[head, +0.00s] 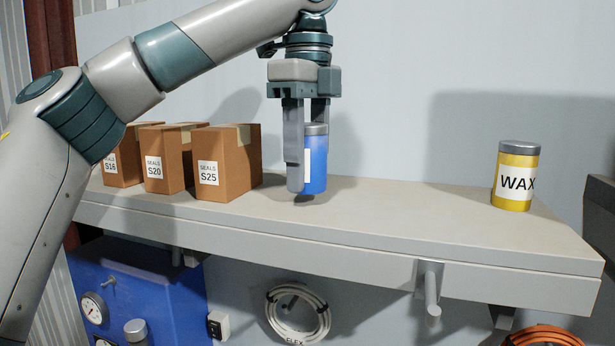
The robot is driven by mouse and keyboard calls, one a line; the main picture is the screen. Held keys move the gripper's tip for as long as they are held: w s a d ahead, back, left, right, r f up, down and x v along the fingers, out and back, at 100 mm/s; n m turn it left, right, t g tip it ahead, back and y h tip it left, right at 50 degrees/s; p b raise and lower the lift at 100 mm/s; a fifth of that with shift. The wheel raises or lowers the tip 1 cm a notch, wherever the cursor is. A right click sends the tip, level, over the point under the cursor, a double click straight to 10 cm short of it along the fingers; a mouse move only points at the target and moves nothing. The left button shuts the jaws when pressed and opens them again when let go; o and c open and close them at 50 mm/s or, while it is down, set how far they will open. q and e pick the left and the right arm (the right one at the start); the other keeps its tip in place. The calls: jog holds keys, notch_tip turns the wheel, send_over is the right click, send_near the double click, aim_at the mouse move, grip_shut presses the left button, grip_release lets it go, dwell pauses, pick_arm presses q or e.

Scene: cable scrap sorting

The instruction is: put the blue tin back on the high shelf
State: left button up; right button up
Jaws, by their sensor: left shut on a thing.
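The blue tin (317,165) has a grey lid and a white label patch on its left side. My left gripper (306,165) comes down from above and is shut on the tin, with one finger in front of its left side. The tin is upright at the grey high shelf (400,222), between the boxes and the yellow tin. A small dark shadow lies just under it, and the tin's base looks at or slightly above the shelf surface. My right gripper is not in view.
Cardboard boxes marked S16 (122,178), S20 (165,160) and S25 (228,165) stand to the left. A yellow WAX tin (515,178) stands at the right. The shelf between is clear. Below hang a cable coil (297,313) and a peg (430,288).

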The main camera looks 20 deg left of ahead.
aim_at(307, 124)
pick_arm(q)
jog(key=shift+w+a+f, duration=0.1)
jog(key=shift+f, duration=0.85)
jog(key=o, duration=1.3)
jog(key=shift+f, duration=0.1)
jog(key=shift+r, duration=0.2)
jog(key=shift+r, duration=5.95)
jog(key=shift+f, duration=0.1)
